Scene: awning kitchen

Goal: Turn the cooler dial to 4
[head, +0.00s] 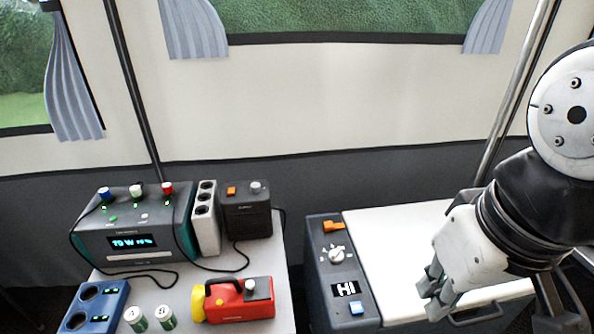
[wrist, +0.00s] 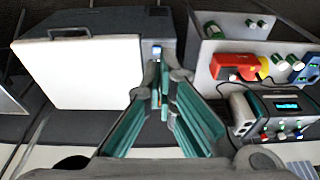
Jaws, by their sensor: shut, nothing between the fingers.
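The cooler (head: 323,300) is a dark grey box with a white lid (head: 385,235) and a control panel along its left side. Its dial (head: 335,254) is a white knob with small marks around it; I cannot read which number it points at. The display (head: 345,289) below the dial shows "HI". My gripper (head: 432,292) is shut and empty, over the white lid to the right of the panel and apart from the dial. In the wrist view my gripper's teal fingers (wrist: 162,90) point toward the panel, and the dial is hidden or too small to make out.
An orange switch (head: 333,226) and a blue button (head: 356,308) flank the dial and display. A table on the left holds a power station (head: 130,240), a black heater-like box (head: 247,213), a red-yellow lantern (head: 238,300) and cans (head: 165,316). A gap separates table and cooler.

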